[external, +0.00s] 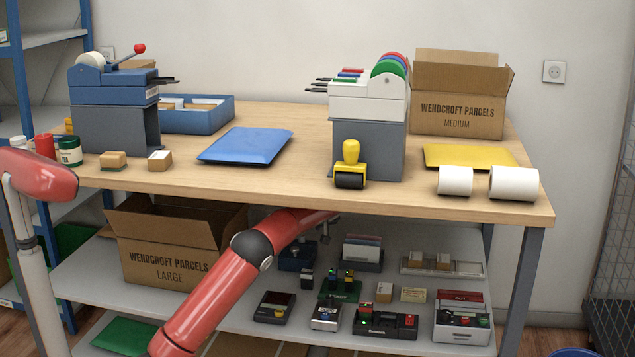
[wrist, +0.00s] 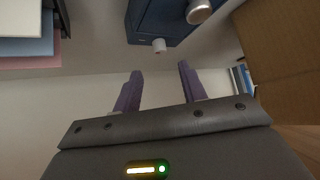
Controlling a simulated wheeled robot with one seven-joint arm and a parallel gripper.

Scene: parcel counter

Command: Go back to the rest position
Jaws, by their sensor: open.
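My gripper (wrist: 160,68) is open in the wrist view, with two purple fingers apart and nothing between them. In the external view my red arm (external: 225,285) reaches in over the lower shelf (external: 85,268), and the tabletop's front edge hides most of the wrist and gripper. A dark blue device (wrist: 165,18) with a silver knob and a small white knob lies ahead of the fingers in the wrist view, apart from them. No rest position is marked in either view.
A large cardboard box (external: 165,262) stands left of my arm; cardboard (wrist: 285,50) fills the wrist view's right. Coloured cards (external: 362,252) and several small devices crowd the shelf.

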